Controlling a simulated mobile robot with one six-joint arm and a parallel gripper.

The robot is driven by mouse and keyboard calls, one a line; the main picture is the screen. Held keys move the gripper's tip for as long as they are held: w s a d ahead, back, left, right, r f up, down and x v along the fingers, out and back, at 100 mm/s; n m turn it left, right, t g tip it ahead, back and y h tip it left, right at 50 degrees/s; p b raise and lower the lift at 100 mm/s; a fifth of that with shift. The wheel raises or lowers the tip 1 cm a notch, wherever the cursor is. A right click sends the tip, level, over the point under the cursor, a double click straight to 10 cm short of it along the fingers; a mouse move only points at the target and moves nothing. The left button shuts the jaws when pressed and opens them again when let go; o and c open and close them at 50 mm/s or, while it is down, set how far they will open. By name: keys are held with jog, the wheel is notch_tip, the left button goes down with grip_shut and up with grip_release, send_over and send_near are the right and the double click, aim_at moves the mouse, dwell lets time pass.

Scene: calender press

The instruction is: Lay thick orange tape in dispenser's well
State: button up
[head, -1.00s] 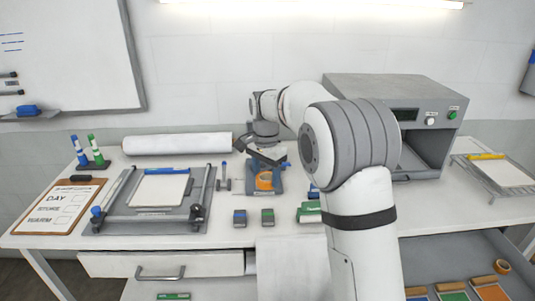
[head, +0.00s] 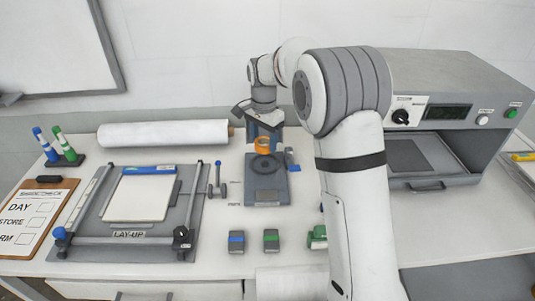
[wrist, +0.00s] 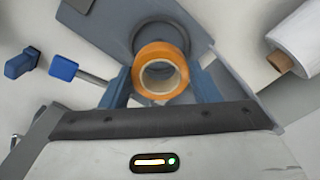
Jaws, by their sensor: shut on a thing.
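The thick orange tape (head: 263,145) is a ring held between the fingers of my gripper (head: 263,128). It also shows in the wrist view (wrist: 160,54), with the blue-grey fingers (wrist: 160,90) on either side of it. The dispenser (head: 267,190) is a grey-blue plate on the bench. Its dark round well (head: 266,167) shows just in front of the tape in the head view. In the wrist view the tape overlaps the near part of the well (wrist: 160,32). The tape's height over the dispenser is hard to tell.
The lay-up frame (head: 190,243) stands left, with a white roll (head: 165,134) behind it. The grey press (head: 435,90) stands right. Blue and green blocks (head: 271,240) lie in front. A blue-ended part (head: 292,157) sits close at the dispenser's right.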

aim_at(265, 162)
jog(key=shift+d+f+p, duration=0.15)
jog(key=shift+f+p, duration=0.2)
jog(key=shift+f, duration=2.9)
jog(key=shift+f, duration=0.1)
jog(key=o, duration=1)
notch_tip(265, 162, up, 12)
jog(key=b, duration=0.1)
jog(key=s+d+r+n+t, duration=0.1)
jog(key=s+d+r+n, duration=0.2)
jog(key=s, duration=0.4)
jog(key=s+d+r+n+t, duration=0.1)
jog(key=s+d+r, duration=0.1)
jog(key=s+d, duration=0.45)
jog(key=s+d+f+n, duration=0.1)
jog(key=s, duration=0.5)
jog(key=s+d+f+n, duration=0.1)
jog(key=s+f+n, duration=0.1)
jog(key=s, duration=0.4)
jog(key=s+d+f+n+t, duration=0.1)
jog(key=s+d, duration=0.1)
jog(key=s, duration=0.5)
jog(key=shift+f+n, duration=0.4)
